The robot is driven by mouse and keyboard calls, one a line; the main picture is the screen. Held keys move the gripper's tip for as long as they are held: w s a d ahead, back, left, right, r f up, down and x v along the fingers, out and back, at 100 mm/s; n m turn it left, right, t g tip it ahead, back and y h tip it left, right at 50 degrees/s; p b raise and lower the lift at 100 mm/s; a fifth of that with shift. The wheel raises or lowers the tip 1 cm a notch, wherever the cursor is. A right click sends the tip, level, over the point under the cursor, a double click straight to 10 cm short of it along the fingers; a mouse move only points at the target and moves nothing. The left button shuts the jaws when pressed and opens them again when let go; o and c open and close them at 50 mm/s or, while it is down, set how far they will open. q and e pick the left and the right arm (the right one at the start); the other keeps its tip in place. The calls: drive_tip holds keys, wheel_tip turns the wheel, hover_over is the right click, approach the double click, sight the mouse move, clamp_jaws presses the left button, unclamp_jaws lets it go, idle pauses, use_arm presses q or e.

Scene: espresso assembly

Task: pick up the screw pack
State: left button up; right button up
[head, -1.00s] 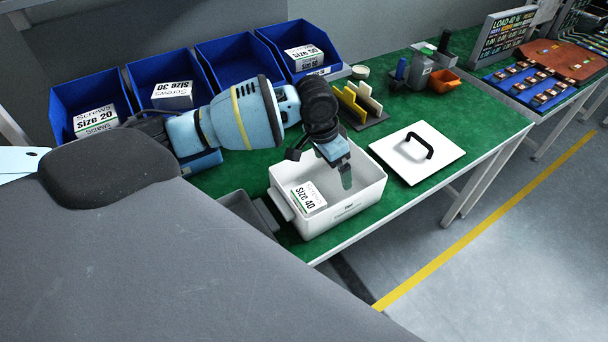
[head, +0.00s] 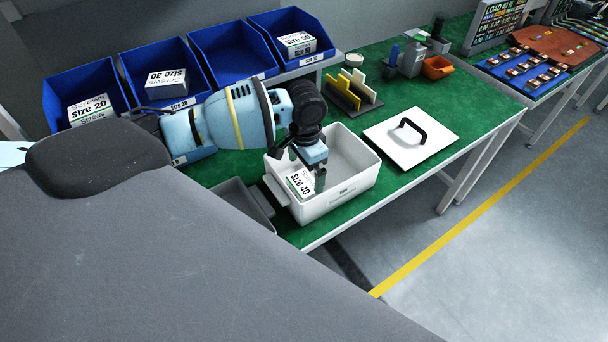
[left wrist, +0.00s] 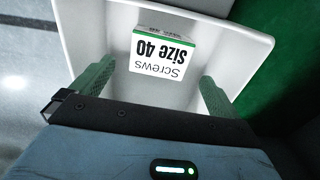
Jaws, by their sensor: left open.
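The screw pack (head: 299,183) is a white box with a green stripe, labelled "Screws Size 40". It sits inside the white bin (head: 345,199), at the bin's left end in the head view. My left gripper (head: 319,186) reaches down into the bin, just right of the pack. In the left wrist view the pack (left wrist: 160,52) lies ahead of the two green fingers of my left gripper (left wrist: 157,85). The fingers are spread wide, with the pack centred beyond them and no contact visible. My right gripper is not in view.
Blue bins (head: 231,56) along the back hold other screw packs, sizes 20, 30 and 50; one is empty. A white lid (head: 392,145) with a black handle lies right of the white bin. A grey tray (head: 243,204) is at its left.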

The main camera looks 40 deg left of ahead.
sight(304, 182)
use_arm(q)
drive_tip(key=shift+s+a+f, duration=0.1)
drive_tip(key=shift+s+f, duration=0.05)
drive_tip(key=shift+f, duration=1.3)
drive_tip(key=shift+s+f, duration=0.1)
drive_tip(key=shift+f, duration=1.3)
drive_tip(key=c, duration=1.1)
drive_tip(key=shift+c, duration=0.2)
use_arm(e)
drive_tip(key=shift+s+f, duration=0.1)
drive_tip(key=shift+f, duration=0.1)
use_arm(q)
drive_tip(key=shift+r, duration=0.15)
wheel_tip(304, 182, up, 9)
drive_tip(key=shift+f+p, duration=0.15)
drive_tip(key=shift+p, duration=0.2)
drive_tip(key=shift+r, duration=0.6)
drive_tip(key=s+d+r+n, duration=0.4)
drive_tip(key=s+d+r, duration=0.3)
drive_tip(key=s, duration=0.3)
drive_tip(key=shift+s+d+n, duration=0.3)
drive_tip(key=shift+d+n, duration=0.1)
drive_tip(key=shift+d, duration=0.35)
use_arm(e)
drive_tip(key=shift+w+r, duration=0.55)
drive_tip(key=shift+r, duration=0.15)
